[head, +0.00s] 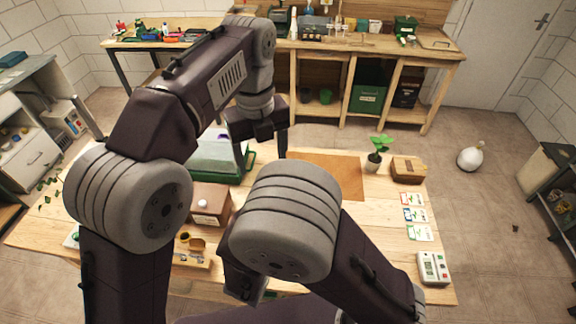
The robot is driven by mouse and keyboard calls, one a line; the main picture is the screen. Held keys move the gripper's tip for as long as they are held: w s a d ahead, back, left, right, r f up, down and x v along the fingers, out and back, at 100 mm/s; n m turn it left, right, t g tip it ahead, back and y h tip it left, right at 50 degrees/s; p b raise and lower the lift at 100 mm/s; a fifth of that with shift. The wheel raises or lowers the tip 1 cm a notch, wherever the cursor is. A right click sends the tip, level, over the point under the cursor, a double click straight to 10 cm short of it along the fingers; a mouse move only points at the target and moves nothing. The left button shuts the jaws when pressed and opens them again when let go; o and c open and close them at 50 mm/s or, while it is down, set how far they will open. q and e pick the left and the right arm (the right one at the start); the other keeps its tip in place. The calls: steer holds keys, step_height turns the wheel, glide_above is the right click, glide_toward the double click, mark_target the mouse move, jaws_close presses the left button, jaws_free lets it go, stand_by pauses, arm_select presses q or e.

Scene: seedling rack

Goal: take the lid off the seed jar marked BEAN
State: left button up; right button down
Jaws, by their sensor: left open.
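No jar with a readable BEAN mark shows in the head view; my arms cover much of the table. A brown box (211,196) with a white knob on top and a small unreadable label on its front stands left of centre. A second, wooden box (408,171) with a small label stands at the far right of the table. My left gripper (262,147) points down over the table's far side, open, with nothing seen between its fingers. It is beyond the brown box and to its right. My right arm is folded in front, and its gripper's jaws cannot be made out.
A green tray with a clear cover (218,160) lies behind the brown box. A brown mat (335,175), a potted seedling (377,152), picture cards (414,215) and a meter (433,267) are on the right. A small wooden holder (192,258) is at front left. Bare wood shows (375,215).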

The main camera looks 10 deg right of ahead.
arm_select(q)
steer(key=shift+m, duration=0.8)
steer(key=s+d, duration=0.1)
steer(key=s+d+f, duration=0.1)
steer(key=d, duration=0.1)
steer(key=s+d, duration=0.1)
steer(key=d, duration=0.1)
steer(key=shift+f, duration=0.25)
step_height(320, 180, down, 8)
steer(key=shift+w, duration=0.1)
steer(key=c, duration=1.5)
steer(key=shift+o, duration=0.2)
steer(key=n, duration=1.8)
steer(key=shift+r, duration=0.1)
steer(key=n, duration=0.6)
steer(key=shift+n, duration=0.4)
steer(key=n, duration=0.9)
steer(key=shift+n, duration=0.4)
steer(key=n, duration=0.8)
steer(key=shift+n, duration=0.3)
steer(key=shift+r, duration=0.25)
